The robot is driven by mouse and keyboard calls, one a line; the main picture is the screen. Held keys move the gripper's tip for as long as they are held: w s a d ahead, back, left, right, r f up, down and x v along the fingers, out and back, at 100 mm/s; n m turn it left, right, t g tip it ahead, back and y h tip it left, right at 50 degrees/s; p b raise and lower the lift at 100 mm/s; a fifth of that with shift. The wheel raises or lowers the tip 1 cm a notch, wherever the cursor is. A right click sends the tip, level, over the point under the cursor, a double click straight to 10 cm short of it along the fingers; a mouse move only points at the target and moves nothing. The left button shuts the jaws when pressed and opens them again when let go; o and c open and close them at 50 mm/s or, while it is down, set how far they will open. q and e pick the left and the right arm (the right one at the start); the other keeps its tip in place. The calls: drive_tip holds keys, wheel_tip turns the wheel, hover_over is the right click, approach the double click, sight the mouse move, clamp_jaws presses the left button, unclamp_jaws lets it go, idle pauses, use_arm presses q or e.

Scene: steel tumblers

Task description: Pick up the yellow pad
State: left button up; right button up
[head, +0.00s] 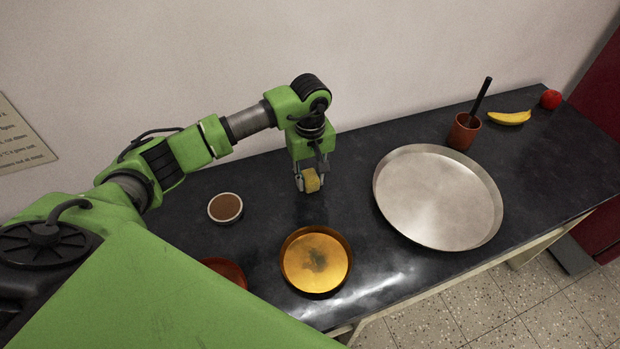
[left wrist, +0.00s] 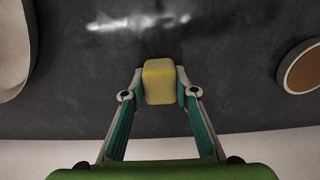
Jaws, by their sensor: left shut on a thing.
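The yellow pad (head: 312,180) is a small yellow block between the fingers of my left gripper (head: 312,178) in the head view. In the left wrist view the pad (left wrist: 159,82) sits between the two fingertips of the left gripper (left wrist: 159,86), which touch its sides. The left gripper is shut on it, pointing down over the dark counter. I cannot tell whether the pad touches the counter or is just above it. My right gripper is not in view.
On the dark counter (head: 370,165) stand a brown-filled bowl (head: 225,207), a golden pan (head: 316,262), a partly hidden red dish (head: 226,270) and a large steel tray (head: 438,197). A brown cup (head: 463,132), banana (head: 510,118) and red fruit (head: 551,99) are far right.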

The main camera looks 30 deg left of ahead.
use_arm(q)
drive_tip(key=shift+w+r+b, duration=0.1)
drive_tip(key=shift+r+b, duration=0.25)
drive_tip(key=shift+r, duration=0.15)
drive_tip(key=d+r+b, duration=0.4)
drive_tip(key=d+r, duration=0.8)
drive_tip(key=d, duration=0.2)
drive_tip(key=shift+w, duration=0.3)
